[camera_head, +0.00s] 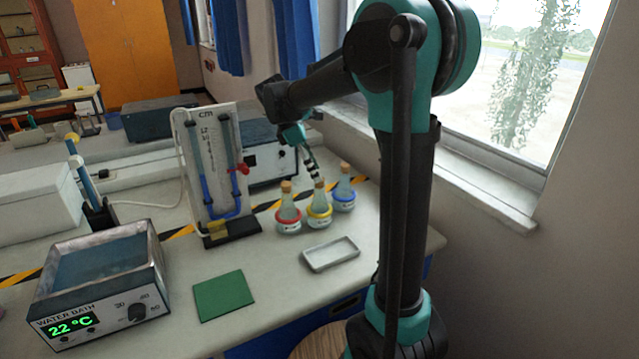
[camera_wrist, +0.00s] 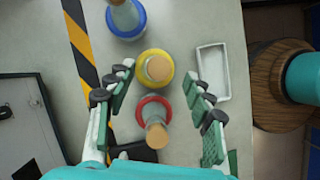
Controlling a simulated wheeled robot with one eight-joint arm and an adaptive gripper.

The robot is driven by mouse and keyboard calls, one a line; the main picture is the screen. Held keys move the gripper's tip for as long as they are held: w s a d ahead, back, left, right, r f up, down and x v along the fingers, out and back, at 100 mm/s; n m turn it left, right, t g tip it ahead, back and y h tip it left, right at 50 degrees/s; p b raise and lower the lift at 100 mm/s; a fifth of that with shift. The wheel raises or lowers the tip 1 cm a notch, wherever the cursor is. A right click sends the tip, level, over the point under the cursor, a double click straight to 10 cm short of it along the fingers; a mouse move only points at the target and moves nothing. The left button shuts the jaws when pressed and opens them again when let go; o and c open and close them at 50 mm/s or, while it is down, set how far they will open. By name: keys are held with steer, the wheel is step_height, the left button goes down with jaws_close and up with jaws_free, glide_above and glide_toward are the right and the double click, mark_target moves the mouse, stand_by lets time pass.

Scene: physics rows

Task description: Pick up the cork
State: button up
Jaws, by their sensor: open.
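Three corks sit in the necks of three flasks on the bench: one in the red-collared flask (camera_head: 288,217), one in the yellow-collared flask (camera_head: 319,212), one in the blue-collared flask (camera_head: 343,196). The red flask's cork (camera_head: 286,186) and the yellow flask's cork (camera_head: 319,184) are light brown, as is the blue flask's cork (camera_head: 344,167). My gripper (camera_wrist: 158,82) is open and empty, pointing down above the flasks. In the wrist view the yellow flask's cork (camera_wrist: 158,68) shows between the fingertips, and the red flask's cork (camera_wrist: 157,136) lies lower between the fingers.
An empty grey tray (camera_head: 331,254) lies in front of the flasks. A manometer board (camera_head: 213,165) stands to their left, with a grey box (camera_head: 268,160) behind. A green mat (camera_head: 223,296) and a water bath (camera_head: 103,280) are at the front left. The window wall is right.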

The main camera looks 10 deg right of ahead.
steer(key=shift+x, duration=1.45)
steer(key=shift+c, duration=0.2)
steer(key=c, duration=0.8)
